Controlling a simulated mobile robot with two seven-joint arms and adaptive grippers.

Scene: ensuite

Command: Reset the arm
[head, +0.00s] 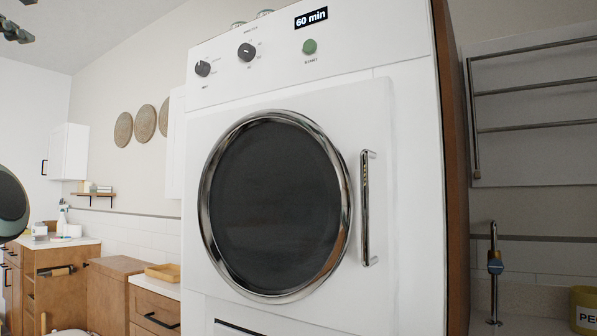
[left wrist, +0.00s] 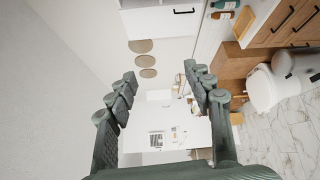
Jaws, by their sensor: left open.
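My left gripper (left wrist: 160,76) shows in the left wrist view with its two dark green fingers spread apart and nothing between them. Beyond the fingers lie the wall and a white counter, well away from them. In the head view only dark finger parts of my left gripper (head: 14,30) show at the top left corner, high up and left of the white dryer (head: 400,200). My right gripper is in neither view.
The dryer's round door (head: 275,208) is shut, with a metal handle (head: 366,208) at its right. A towel rack (head: 535,92) and faucet (head: 494,265) are at the right. Wooden cabinets (head: 112,295) stand at the left. A toilet (left wrist: 265,90) shows in the left wrist view.

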